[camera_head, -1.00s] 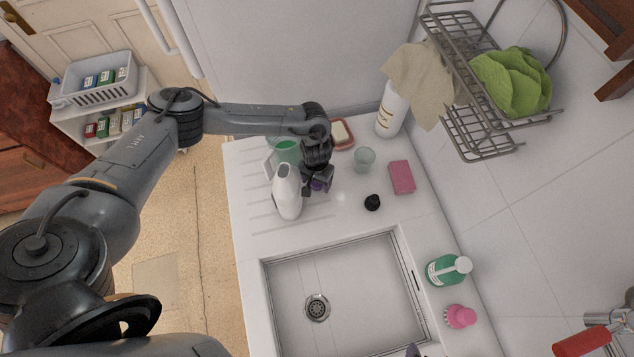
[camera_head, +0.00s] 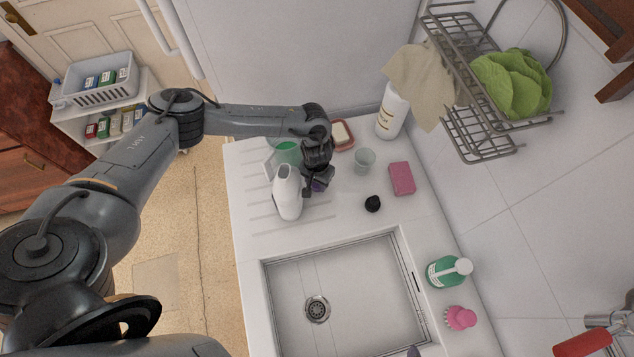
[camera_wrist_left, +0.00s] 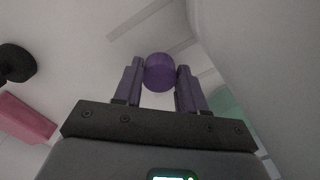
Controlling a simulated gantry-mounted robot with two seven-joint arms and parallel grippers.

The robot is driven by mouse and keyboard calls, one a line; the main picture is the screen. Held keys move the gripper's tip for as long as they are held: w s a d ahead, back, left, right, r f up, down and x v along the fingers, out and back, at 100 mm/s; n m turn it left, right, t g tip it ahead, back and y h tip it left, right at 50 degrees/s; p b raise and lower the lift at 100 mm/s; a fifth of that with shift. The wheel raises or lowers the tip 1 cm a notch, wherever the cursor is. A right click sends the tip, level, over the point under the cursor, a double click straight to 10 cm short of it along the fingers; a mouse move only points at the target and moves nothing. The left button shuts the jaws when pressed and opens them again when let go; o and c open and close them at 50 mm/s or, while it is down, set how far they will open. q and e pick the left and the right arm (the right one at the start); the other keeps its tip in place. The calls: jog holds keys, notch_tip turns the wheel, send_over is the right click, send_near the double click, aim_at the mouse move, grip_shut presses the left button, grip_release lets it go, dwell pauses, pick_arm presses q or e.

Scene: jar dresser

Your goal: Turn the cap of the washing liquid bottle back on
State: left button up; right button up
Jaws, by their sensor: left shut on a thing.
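My left gripper (camera_head: 316,186) is just right of the bottle, low over the counter. It is shut on a round purple cap (camera_wrist_left: 160,73), which sits between its fingertips in the left wrist view. In the head view the cap is mostly hidden by the fingers. A large white surface, likely the bottle (camera_wrist_left: 250,50), fills the right of the wrist view. The bottle's mouth is hard to make out. A small tip, probably of my right gripper (camera_head: 413,351), shows at the bottom edge.
A black round stopper-like piece (camera_head: 373,203), a pink sponge (camera_head: 402,179), a clear glass (camera_head: 364,161) and a soap dish (camera_head: 342,135) lie to the right. A green cup (camera_head: 288,152) stands behind the bottle. The sink (camera_head: 345,290) is empty.

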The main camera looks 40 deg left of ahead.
aim_at(316, 184)
pick_arm(q)
notch_tip(316, 184, up, 10)
jog(key=shift+p, duration=0.3)
dwell(0.6)
